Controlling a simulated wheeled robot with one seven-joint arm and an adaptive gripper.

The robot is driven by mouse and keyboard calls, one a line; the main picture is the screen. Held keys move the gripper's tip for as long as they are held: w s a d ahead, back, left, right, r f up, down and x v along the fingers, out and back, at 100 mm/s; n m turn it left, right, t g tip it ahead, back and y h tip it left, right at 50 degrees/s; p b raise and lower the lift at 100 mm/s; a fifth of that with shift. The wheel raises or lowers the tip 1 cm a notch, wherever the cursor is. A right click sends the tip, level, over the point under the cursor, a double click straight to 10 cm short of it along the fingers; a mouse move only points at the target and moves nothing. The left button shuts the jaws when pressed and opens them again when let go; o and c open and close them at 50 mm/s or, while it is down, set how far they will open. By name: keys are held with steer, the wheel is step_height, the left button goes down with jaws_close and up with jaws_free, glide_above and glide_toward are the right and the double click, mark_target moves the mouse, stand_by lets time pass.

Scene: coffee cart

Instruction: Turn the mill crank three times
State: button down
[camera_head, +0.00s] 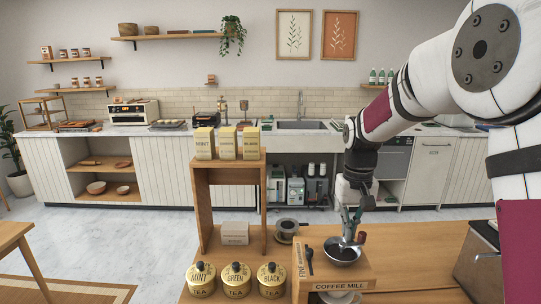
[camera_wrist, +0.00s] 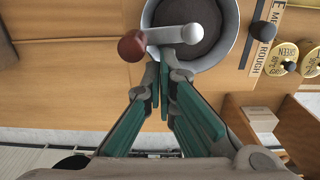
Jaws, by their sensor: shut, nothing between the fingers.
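The coffee mill (camera_head: 335,284) is a wooden box with a lettered front, standing on the wooden counter. On top is a metal bowl (camera_head: 344,257) with dark contents; the bowl also shows in the wrist view (camera_wrist: 232,45). The crank (camera_wrist: 172,36) is a grey arm over the bowl with a dark red knob (camera_wrist: 132,46) at its end; the knob also shows in the head view (camera_head: 361,238). My gripper (camera_head: 347,236) is shut and empty, pointing down at the mill. In the wrist view its fingertips (camera_wrist: 164,72) are beside the crank arm, near the knob; contact cannot be told.
Gold tea tins (camera_head: 236,280) stand left of the mill. A wooden shelf (camera_head: 202,205) with tea boxes on top rises behind them. A small dark lever (camera_head: 310,262) sits on the mill's left side. A dark-topped box (camera_head: 480,262) stands to the right, with bare counter between.

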steer(key=shift+r, duration=0.15)
steer(key=shift+r, duration=0.35)
steer(key=shift+r, duration=0.45)
steer(key=shift+p, duration=0.3)
steer(key=shift+s+d+p, duration=0.4)
steer(key=shift+s+d, duration=0.15)
steer(key=shift+s, duration=0.05)
steer(key=shift+w, duration=0.25)
steer(key=shift+w+a+b, duration=0.15)
steer(key=shift+w+b, duration=0.2)
steer(key=shift+w, duration=0.05)
step_height(320, 180, up, 7)
steer(key=p, duration=0.1)
